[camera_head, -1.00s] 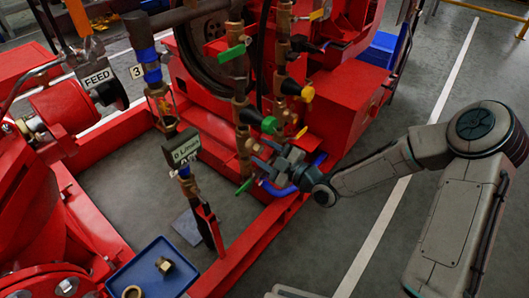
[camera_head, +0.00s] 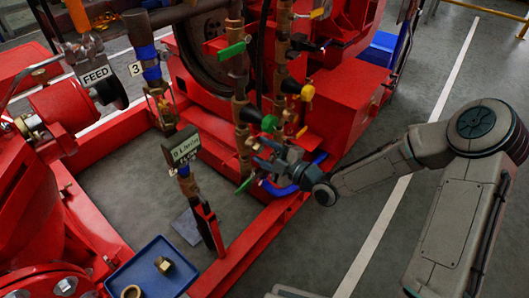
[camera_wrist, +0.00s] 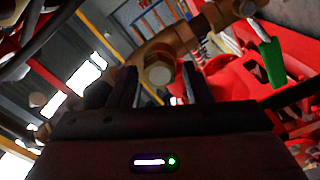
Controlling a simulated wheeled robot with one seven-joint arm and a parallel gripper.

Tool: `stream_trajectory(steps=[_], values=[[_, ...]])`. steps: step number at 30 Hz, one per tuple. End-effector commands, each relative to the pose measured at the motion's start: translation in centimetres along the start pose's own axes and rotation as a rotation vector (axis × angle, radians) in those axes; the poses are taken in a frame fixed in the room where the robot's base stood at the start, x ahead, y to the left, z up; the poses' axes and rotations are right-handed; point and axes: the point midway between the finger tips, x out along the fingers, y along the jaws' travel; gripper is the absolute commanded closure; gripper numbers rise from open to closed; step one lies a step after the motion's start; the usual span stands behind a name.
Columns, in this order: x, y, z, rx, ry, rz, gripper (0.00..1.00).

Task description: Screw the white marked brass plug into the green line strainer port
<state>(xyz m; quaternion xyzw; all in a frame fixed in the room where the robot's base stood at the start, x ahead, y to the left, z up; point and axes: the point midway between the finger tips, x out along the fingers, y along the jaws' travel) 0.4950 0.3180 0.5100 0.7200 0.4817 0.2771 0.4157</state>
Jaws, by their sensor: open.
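My gripper (camera_head: 266,152) is open beside the lower brass pipework. In the wrist view its two dark fingers (camera_wrist: 158,90) stand apart, with a round brass end with a hex rim (camera_wrist: 159,69) between or just beyond their tips. I cannot tell whether the fingers touch it, or whether it is the plug or a port fitting; no white mark is clear. A green round port end (camera_head: 270,124) faces out just above the gripper in the head view. A brass plug (camera_head: 164,265) lies in the blue tray (camera_head: 140,280); its marking is too small to read.
A brass ring (camera_head: 131,291) is also in the tray. A yellow port end (camera_head: 307,93) sits above and right of the green one. Green valve handles (camera_head: 231,51) and the red frame rail (camera_head: 255,240) are close to the arm.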

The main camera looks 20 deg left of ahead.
Motion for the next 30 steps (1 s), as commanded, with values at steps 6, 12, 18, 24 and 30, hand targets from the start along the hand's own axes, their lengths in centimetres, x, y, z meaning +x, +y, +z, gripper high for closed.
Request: stream_trajectory(steps=[6,12,18,24,30], values=[[0.0,0.01,-0.01,0.0,0.0,0.0,0.69],[0.0,0.01,-0.01,0.0,0.0,0.0,1.0],[0.03,-0.04,0.01,-0.001,0.0,0.0,1.0],[0.09,-0.01,-0.02,-0.002,0.001,0.0,1.0],[0.15,-0.03,-0.05,-0.001,0.001,0.0,1.0]])
